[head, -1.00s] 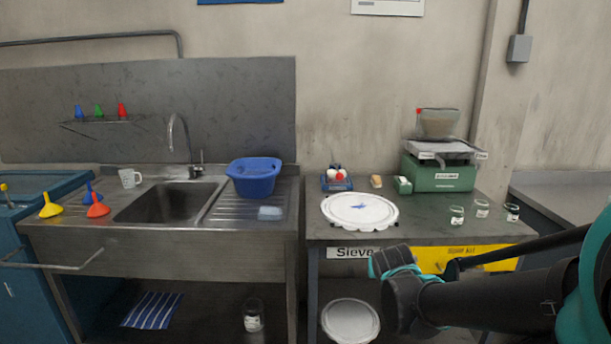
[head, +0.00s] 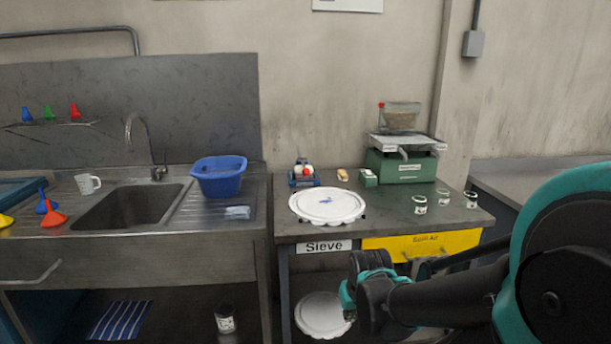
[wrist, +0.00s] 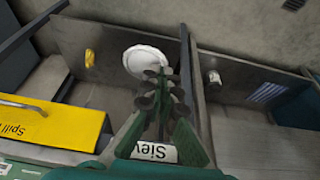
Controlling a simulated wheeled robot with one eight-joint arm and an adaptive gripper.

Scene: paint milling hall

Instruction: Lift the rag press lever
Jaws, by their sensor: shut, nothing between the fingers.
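I cannot make out a rag press or its lever in either view. My gripper (head: 349,305) hangs low in front of the sieve table, near the white round lid on its lower shelf in the picture. In the wrist view my gripper (wrist: 162,78) is shut, its dark fingers together with nothing between them. The fingers overlap the white lid (wrist: 143,60) and the "Sieve" label (wrist: 152,152) in that view, with no contact to be seen.
The sieve table (head: 290,232) holds a white round sieve (head: 327,205), a green scale (head: 400,166) and small jars (head: 420,204). A steel sink (head: 128,208) with a blue tub (head: 219,177) stands left. A yellow drawer (head: 425,243) is under the table. A grey counter stands at right.

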